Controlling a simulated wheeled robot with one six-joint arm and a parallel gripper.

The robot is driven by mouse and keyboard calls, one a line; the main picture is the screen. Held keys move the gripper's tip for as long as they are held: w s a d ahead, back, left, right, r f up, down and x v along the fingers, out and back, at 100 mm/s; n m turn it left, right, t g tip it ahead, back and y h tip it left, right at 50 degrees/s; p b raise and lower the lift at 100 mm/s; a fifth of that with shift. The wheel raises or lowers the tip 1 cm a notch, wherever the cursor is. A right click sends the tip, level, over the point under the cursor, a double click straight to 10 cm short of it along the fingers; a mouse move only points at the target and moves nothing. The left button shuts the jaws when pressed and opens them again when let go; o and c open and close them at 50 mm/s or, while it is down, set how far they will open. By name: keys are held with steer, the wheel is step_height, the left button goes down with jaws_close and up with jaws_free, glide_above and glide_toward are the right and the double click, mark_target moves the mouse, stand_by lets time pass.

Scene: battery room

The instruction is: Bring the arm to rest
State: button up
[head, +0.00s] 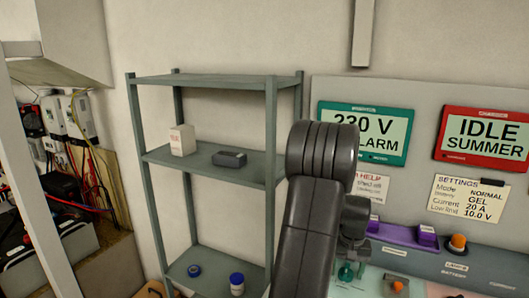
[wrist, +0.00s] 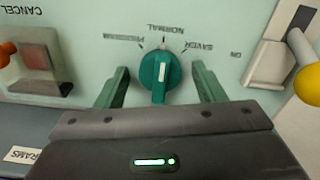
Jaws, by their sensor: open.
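In the wrist view my gripper (wrist: 160,69) is open, its two green fingers standing on either side of a green rotary knob (wrist: 160,84). A gap shows between each finger and the knob, so nothing appears held. The knob's white mark is roughly in line with the label NORMAL; the labels read upside down. In the head view my dark arm (head: 312,210) rises in front of the shelf's right edge and the panel. It hides my gripper there.
In the head view a grey shelf (head: 215,82) stands left of my arm. A sign board (head: 425,93) and control ledge (head: 480,265) are at right.

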steer(key=shift+r, duration=0.1)
step_height(320, 180, up, 13)
step_height(320, 180, down, 13)
steer(key=shift+f, duration=0.2)
steer(key=shift+r+n, duration=0.15)
steer(key=shift+n, duration=0.25)
steer(key=shift+n+p, duration=0.4)
steer(key=shift+n, duration=0.4)
steer(key=n+p, duration=0.2)
steer(key=n, duration=0.4)
step_height(320, 180, up, 13)
steer(key=b, duration=0.1)
steer(key=shift+r+n, duration=0.2)
steer(key=shift+n, duration=0.1)
